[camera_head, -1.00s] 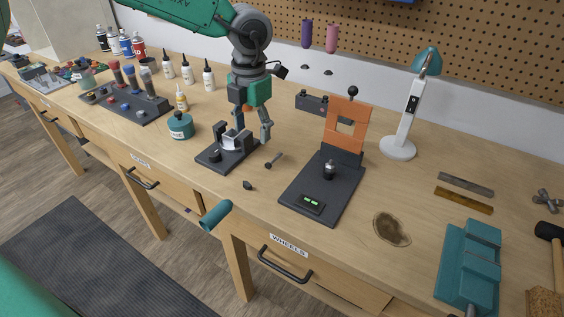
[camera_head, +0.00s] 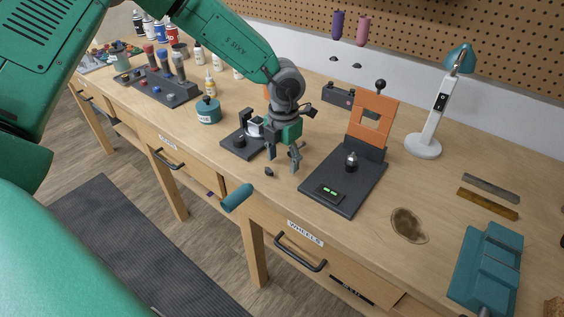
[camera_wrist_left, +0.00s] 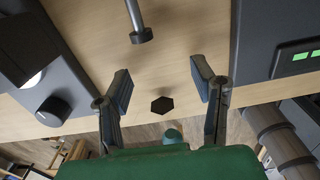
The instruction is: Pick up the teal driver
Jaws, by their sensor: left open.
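A teal cylinder (camera_head: 237,197), which looks like the driver's handle, sticks out at the bench's front edge above the drawers. Part of it shows in the wrist view (camera_wrist_left: 173,136), past the bench edge. My left gripper (camera_head: 282,160) is open and empty over the bench, behind and to the right of the teal cylinder and apart from it. In the wrist view its two fingers (camera_wrist_left: 163,85) are spread, with a small black hexagonal piece (camera_wrist_left: 162,105) on the bench between them. My right gripper is not in view.
A dark clamp stand (camera_head: 238,146) is left of the gripper, and a black base with an orange upright (camera_head: 373,118) is right. A grey metal rod (camera_wrist_left: 140,30) lies close by. A teal jar (camera_head: 207,110) and teal vise (camera_head: 487,268) stand farther off.

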